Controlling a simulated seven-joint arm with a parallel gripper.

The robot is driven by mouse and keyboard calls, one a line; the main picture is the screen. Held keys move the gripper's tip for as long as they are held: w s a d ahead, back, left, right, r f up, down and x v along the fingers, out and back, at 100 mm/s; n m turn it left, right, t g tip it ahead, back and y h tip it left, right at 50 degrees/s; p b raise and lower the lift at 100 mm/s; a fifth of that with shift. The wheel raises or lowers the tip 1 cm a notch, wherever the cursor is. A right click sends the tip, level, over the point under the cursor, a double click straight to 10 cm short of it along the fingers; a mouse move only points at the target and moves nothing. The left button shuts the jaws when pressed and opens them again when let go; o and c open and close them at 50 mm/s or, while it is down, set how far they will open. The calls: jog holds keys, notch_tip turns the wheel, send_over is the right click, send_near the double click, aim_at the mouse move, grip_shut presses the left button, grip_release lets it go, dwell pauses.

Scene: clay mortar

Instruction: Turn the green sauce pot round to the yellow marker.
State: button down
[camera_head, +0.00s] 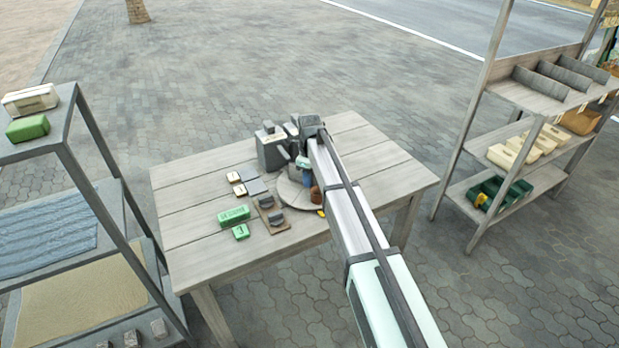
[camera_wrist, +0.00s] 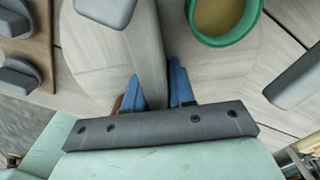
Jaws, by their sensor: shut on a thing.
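The green sauce pot (camera_wrist: 222,38), a round green rim around yellow-brown contents, stands at the upper right of the wrist view. It is apart from my fingers, and I cannot make it out in the head view. My gripper (camera_wrist: 160,88), with blue fingers, is shut on a grey bar (camera_wrist: 146,50) that rises between them. The round pale turntable (camera_head: 289,196) lies under my gripper on the table, partly hidden by my arm. The yellow marker (camera_head: 321,213) shows as a small patch beside the turntable's near edge.
A brown pot (camera_head: 316,195) stands at the turntable's right side. A grey box (camera_head: 270,150) stands behind it. Green blocks (camera_head: 234,215) and a brown board with grey pieces (camera_head: 271,214) lie to the left. The table's right part (camera_head: 385,170) is clear.

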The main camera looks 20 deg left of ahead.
jog(key=shift+m, duration=3.9)
jog(key=c, duration=1)
grip_release()
jog(key=shift+c, duration=0.2)
jog(key=shift+r, duration=0.1)
notch_tip(320, 180, up, 14)
jog(key=shift+c, duration=0.3)
